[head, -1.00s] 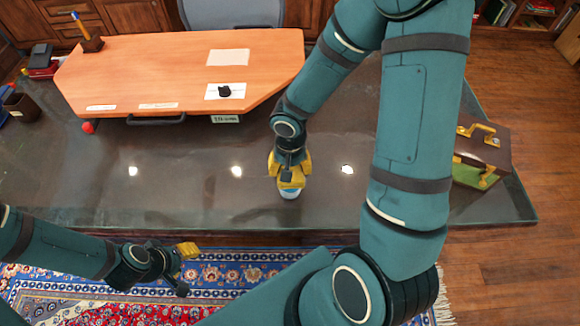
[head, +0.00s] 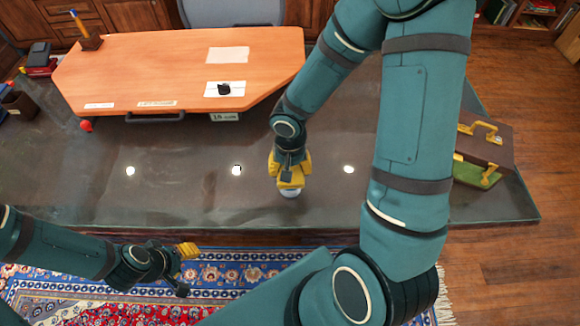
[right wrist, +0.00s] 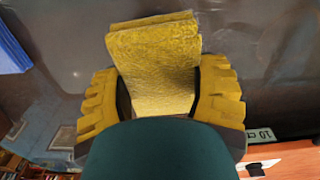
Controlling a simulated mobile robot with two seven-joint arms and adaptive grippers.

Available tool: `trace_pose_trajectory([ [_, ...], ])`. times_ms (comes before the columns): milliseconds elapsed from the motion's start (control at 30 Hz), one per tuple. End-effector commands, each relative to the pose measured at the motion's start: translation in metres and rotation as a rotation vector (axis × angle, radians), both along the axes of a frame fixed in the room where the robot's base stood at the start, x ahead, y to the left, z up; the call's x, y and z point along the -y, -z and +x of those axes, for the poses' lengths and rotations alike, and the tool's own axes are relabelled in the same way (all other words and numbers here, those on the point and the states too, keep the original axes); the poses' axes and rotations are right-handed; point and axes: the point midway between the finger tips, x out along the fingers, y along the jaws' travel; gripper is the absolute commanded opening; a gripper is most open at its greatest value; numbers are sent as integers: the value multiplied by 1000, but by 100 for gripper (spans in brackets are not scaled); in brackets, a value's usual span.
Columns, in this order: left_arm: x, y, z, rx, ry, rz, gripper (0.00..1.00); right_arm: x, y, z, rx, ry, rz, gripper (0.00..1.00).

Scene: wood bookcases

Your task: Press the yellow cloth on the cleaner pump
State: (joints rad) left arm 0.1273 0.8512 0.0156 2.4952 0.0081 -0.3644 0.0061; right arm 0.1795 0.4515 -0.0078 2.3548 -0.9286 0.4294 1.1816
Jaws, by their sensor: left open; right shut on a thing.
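My right gripper (head: 290,178) is over the dark desk and shut on the yellow cloth. In the right wrist view the folded, textured cloth (right wrist: 153,62) stands between the two yellow fingers. In the head view the cloth is hard to tell from those fingers. A small pale round thing (head: 289,194), likely the cleaner, shows just under the gripper. Its pump is hidden, and I cannot tell whether the cloth touches it. My left gripper (head: 186,268) is open and empty, low at the left over the rug, away from the cleaner.
The dark glossy desk (head: 190,200) is clear left of the right gripper. An orange wooden board (head: 150,70) with papers lies behind. A brown case (head: 485,145) with yellow handles stands at the right. A patterned rug (head: 230,275) lies in front.

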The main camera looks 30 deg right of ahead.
Motion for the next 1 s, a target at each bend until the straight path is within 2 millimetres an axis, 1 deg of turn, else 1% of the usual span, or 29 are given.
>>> trace_pose_trajectory([
  [633,0,8,0,0,0,0,47,0,7,0,0,0,0,34],
  [1000,0,7,0,0,0,0,47,0,6,0,0,0,0,34],
])
